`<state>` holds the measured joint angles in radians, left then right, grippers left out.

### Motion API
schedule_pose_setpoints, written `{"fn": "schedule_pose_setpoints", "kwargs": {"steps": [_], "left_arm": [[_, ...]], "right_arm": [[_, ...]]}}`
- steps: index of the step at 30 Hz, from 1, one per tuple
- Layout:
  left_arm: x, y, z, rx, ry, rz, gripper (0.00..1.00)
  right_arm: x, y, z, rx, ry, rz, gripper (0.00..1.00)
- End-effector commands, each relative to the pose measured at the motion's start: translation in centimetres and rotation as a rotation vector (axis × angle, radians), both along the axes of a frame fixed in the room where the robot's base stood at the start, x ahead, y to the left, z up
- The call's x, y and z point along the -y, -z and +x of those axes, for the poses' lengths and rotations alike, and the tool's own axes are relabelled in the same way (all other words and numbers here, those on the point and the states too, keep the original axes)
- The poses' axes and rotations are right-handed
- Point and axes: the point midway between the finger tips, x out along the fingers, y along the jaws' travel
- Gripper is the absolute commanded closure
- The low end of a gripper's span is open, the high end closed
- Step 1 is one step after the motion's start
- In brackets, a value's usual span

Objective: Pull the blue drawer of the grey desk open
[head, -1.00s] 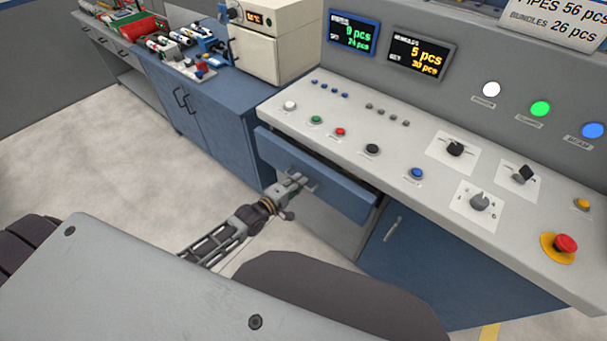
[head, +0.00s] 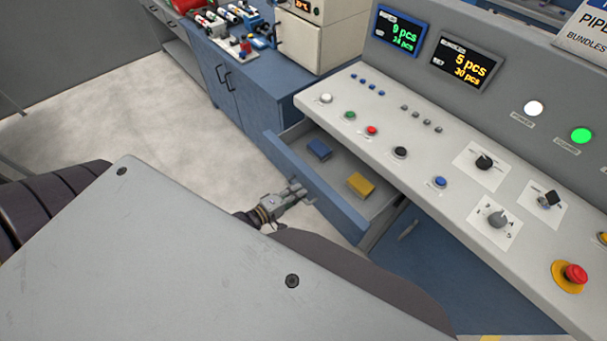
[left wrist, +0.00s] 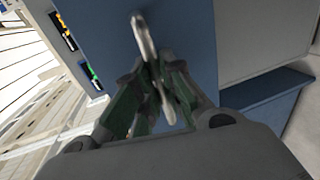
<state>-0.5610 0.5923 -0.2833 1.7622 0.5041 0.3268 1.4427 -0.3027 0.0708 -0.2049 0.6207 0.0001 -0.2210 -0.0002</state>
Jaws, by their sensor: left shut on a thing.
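The blue drawer (head: 318,189) of the grey desk (head: 345,103) is pulled out, and its inside shows in the head view. A blue block (head: 319,149) and a yellow block (head: 361,185) lie in it. My left gripper (head: 300,192) is at the drawer's front, shut on its handle. In the left wrist view the fingers (left wrist: 155,85) close around the grey metal handle (left wrist: 143,35), with the blue drawer front (left wrist: 190,40) behind. My right gripper is not in view.
The desk's sloped panel carries buttons, knobs and a red emergency button (head: 575,274). A blue cabinet (head: 235,85) with a beige box-shaped device (head: 318,40) stands left of the desk. The floor (head: 130,125) left of the drawer is clear.

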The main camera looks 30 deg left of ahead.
Motion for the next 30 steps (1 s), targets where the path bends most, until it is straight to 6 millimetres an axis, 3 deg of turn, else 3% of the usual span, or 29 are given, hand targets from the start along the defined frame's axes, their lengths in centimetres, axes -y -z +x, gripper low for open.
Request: {"fn": "schedule_pose_setpoints", "kwargs": {"steps": [15,16,21,30], "left_arm": [[-0.3,0.1,-0.6,-0.001,0.000,0.001,1.00],[-0.3,0.1,-0.6,-0.001,0.000,0.001,0.87],[-0.3,0.0,-0.6,0.000,0.000,0.001,0.67],[-0.3,0.0,-0.6,0.001,0.000,0.000,0.67]], "right_arm": [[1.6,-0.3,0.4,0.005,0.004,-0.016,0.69],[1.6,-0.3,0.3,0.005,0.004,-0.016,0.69],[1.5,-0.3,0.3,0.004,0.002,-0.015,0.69],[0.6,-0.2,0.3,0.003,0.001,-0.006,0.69]]}}
